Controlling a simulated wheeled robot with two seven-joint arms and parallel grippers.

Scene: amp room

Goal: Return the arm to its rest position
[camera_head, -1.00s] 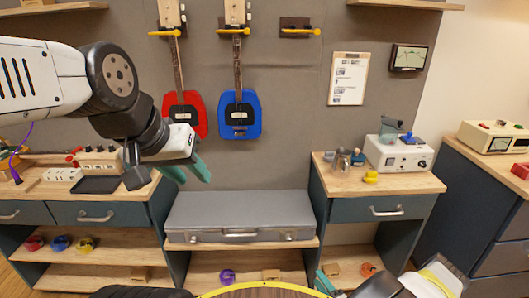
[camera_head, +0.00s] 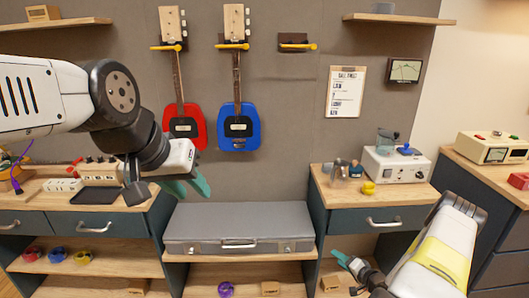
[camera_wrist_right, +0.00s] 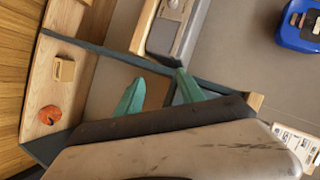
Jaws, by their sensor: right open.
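My left arm comes in from the left in the head view. Its gripper (camera_head: 188,186) has teal fingers a little apart, with nothing seen between them. It hangs in front of the wall, above the left end of the grey case. My right arm (camera_head: 435,255) shows at the lower right of the head view, with a white and yellow link. Its gripper (camera_head: 346,262) is low, in front of the right bench's lower opening. In the right wrist view the right gripper (camera_wrist_right: 160,93) has its two teal fingers apart and empty.
A closed grey case (camera_head: 240,222) lies on the low middle shelf. The left bench (camera_head: 140,205) and right bench (camera_head: 335,192) flank it. A red guitar (camera_head: 185,128) and a blue guitar (camera_head: 239,128) hang on the wall. An orange tape roll (camera_wrist_right: 49,115) sits on a lower shelf.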

